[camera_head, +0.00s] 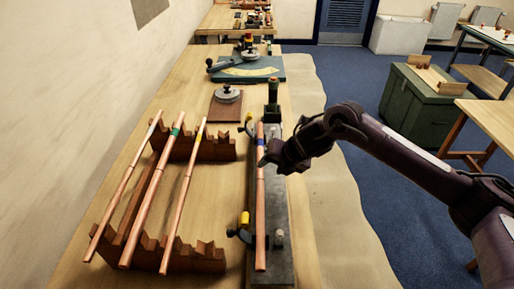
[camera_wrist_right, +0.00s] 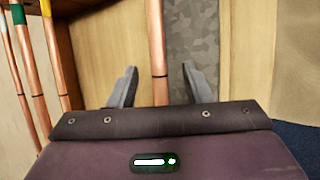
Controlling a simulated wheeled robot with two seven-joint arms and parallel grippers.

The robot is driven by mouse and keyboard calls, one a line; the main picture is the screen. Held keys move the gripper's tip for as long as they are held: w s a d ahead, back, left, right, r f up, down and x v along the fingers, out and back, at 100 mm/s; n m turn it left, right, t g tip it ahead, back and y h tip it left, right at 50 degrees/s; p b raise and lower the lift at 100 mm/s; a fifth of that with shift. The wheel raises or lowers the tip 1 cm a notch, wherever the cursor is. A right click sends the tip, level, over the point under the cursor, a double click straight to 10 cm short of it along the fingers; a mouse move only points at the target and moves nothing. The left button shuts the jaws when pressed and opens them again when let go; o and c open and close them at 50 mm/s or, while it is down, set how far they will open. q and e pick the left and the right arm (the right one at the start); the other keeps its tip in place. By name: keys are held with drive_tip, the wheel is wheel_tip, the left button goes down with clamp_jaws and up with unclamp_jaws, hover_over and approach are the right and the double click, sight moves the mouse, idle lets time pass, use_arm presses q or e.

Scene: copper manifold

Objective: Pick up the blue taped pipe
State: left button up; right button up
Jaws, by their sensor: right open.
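The blue taped pipe (camera_head: 260,215) is a long copper tube with a blue band near its far part. It lies lengthwise along a grey metal fixture (camera_head: 279,262) on the bench. My right gripper (camera_head: 267,160) is over the pipe close to the blue band. In the right wrist view the gripper (camera_wrist_right: 160,68) is open, and the pipe (camera_wrist_right: 155,40) runs between its two fingers. I cannot tell whether the fingers touch it. The blue band does not show in the wrist view. My left gripper is not in view.
Left of the fixture, a notched wooden rack (camera_head: 205,260) holds three copper pipes with white, green and yellow bands. Yellow-tipped clamps (camera_head: 244,219) sit along the fixture's left side. A brown board with a round disc (camera_head: 228,94) and a teal tool plate (camera_head: 262,70) lie farther back.

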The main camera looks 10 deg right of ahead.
sight(262, 170)
drive_tip(key=p+x, duration=0.1)
drive_tip(key=x, duration=0.1)
drive_tip(key=p+x, duration=0.1)
drive_tip(key=x, duration=0.1)
drive_tip(key=shift+w+a, duration=0.15)
drive_tip(key=shift+w, duration=0.3)
drive_tip(key=shift+w+a+f, duration=0.1)
drive_tip(key=shift+w+f, duration=0.05)
drive_tip(key=shift+f, duration=0.25)
drive_tip(key=shift+c, duration=0.2)
clamp_jaws()
drive_tip(key=shift+r, duration=0.1)
idle(0.4)
